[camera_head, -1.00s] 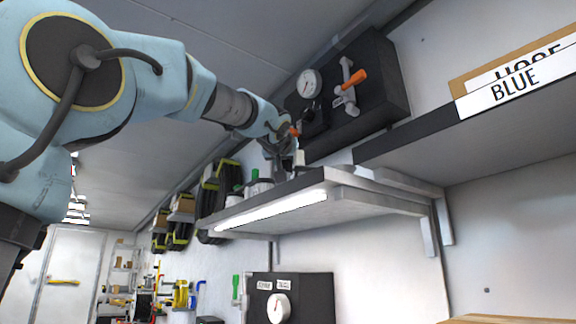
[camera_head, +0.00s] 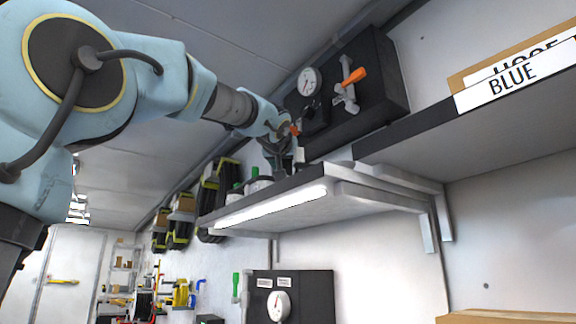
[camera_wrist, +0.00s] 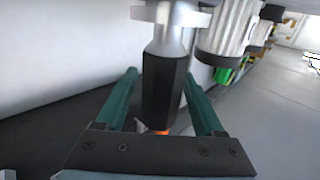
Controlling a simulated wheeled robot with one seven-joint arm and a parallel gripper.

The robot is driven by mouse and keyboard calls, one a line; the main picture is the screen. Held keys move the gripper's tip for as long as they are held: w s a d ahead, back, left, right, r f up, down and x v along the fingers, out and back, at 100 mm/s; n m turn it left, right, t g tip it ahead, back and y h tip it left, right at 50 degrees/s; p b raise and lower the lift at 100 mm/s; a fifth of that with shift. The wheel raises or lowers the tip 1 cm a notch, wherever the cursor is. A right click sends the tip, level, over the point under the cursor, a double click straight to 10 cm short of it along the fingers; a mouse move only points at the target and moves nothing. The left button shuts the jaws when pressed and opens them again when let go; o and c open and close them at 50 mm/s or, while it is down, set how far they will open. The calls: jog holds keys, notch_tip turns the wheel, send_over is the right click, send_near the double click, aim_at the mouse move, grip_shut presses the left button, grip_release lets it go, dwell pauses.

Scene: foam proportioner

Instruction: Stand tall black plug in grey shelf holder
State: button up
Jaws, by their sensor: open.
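The tall black plug (camera_wrist: 163,90) has a dark faceted body, a silver neck and an orange end. In the wrist view its neck runs up to a pale grey ring (camera_wrist: 172,15), perhaps the holder; how it seats there is cut off at the frame edge. My gripper (camera_wrist: 160,88) is open, with one green finger on each side of the black body. In the head view my gripper (camera_head: 282,150) is above the back of the lit grey shelf (camera_head: 335,209), with an orange tip (camera_head: 295,130) beside it. The plug's lower part is hard to make out there.
White containers with green parts (camera_head: 259,183) stand on the shelf close to my gripper. A ribbed silver cylinder (camera_wrist: 228,32) is beside the plug. A black panel with a gauge and an orange-handled valve (camera_head: 360,90) is on the wall behind. A higher shelf (camera_head: 480,130) juts out at right.

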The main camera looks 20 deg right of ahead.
jog(key=b+v, duration=0.4)
jog(key=v, duration=0.8)
jog(key=shift+r, duration=0.3)
